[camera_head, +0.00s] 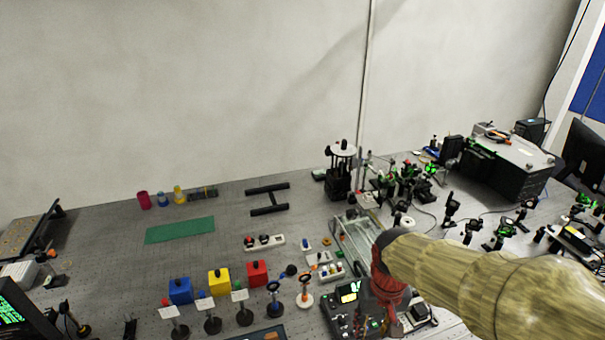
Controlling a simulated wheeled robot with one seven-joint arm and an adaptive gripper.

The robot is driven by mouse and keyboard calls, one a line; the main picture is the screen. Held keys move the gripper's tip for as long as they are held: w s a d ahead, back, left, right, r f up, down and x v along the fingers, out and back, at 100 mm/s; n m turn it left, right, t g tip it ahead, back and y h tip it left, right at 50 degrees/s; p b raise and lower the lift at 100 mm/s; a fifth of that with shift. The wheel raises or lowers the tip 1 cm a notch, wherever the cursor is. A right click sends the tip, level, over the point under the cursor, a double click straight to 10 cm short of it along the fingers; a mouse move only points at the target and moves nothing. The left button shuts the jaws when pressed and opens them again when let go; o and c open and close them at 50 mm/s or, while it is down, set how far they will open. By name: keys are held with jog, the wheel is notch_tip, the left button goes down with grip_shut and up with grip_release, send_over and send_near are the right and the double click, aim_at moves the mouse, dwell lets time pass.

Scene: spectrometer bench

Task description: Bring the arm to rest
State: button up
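My arm (480,285) shows in the head view. It reaches in from the lower right, over the right part of the optical bench (110,265). Its tan sleeve-like link leads to a dark red section (386,280) near the picture's middle right. My gripper's fingertips cannot be made out there, so whether it is open or shut does not show. Nothing held can be seen. The arm hides part of the bench and equipment behind it.
Blue (181,291), yellow (219,283) and red (257,273) blocks stand at front centre, with several small posts before them. A green mat (180,230) lies farther back. A control box (345,312) is close to the arm. Optics crowd the right; bench space around the mat is clear.

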jog(key=s+d+r+t+b, duration=0.3)
jog(key=s+t+b, duration=0.2)
jog(key=s+b, duration=0.4)
jog(key=shift+s+d+r, duration=0.15)
jog(key=shift+s+r, duration=0.15)
jog(key=shift+s, duration=0.25)
jog(key=shift+w, duration=0.1)
jog(key=c, duration=0.3)
grip_shut()
dwell(0.7)
